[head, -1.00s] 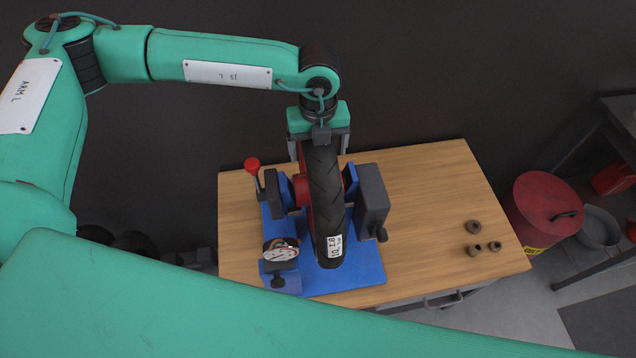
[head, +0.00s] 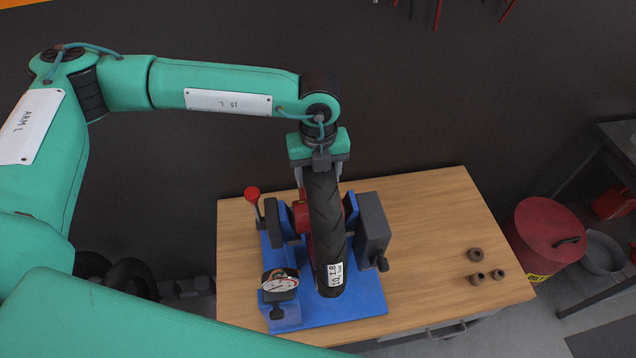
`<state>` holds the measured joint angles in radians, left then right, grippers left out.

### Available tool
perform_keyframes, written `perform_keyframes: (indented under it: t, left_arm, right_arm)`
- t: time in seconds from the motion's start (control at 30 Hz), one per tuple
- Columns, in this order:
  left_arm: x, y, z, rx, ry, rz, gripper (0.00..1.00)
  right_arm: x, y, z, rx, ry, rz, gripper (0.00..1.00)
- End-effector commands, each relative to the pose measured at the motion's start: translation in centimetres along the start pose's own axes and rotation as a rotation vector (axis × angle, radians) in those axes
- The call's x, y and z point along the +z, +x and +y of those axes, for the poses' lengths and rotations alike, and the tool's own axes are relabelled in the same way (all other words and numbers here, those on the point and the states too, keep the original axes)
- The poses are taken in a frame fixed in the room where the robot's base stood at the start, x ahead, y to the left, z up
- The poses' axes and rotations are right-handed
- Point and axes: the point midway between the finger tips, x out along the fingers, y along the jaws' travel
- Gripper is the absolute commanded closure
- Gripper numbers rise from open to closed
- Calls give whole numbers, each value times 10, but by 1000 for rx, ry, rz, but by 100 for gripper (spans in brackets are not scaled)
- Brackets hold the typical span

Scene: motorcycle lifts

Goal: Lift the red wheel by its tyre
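The red wheel (head: 305,217) stands upright, edge-on to me, its black tyre (head: 326,220) carrying a white label at the near end. It sits in a blue stand (head: 350,306) between blue uprights on the wooden bench. My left gripper (head: 320,178) reaches down at the far top end of the tyre. Its fingers lie close against both sides of the tyre and look shut on it; the tips are partly hidden. The wheel's underside is hidden by the tyre and stand. My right gripper is out of view.
The stand carries a red-knobbed lever (head: 252,195), a dial gauge (head: 280,281) and a dark grey block (head: 373,228) close to the wheel. Several small brown rings (head: 477,278) lie on the bench's (head: 430,220) otherwise clear right side. A red bin (head: 547,240) stands to the right.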

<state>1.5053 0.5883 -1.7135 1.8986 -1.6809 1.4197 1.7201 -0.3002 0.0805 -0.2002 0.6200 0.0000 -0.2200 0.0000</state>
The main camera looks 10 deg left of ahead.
Motion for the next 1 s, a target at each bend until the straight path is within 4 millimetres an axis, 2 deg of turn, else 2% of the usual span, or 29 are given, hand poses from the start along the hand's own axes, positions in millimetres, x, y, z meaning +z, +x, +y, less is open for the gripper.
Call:
perform_keyframes:
  t: [0.27,0.7,1.0]
  left_arm:
    - [2,-45,-2,-10,1,-8,100]
    - [0,-144,-1,-8,1,-7,100]
    - [0,-185,0,-7,0,-5,100]
  right_arm:
    - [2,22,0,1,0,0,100]
    - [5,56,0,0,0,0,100]
    - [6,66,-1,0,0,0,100]
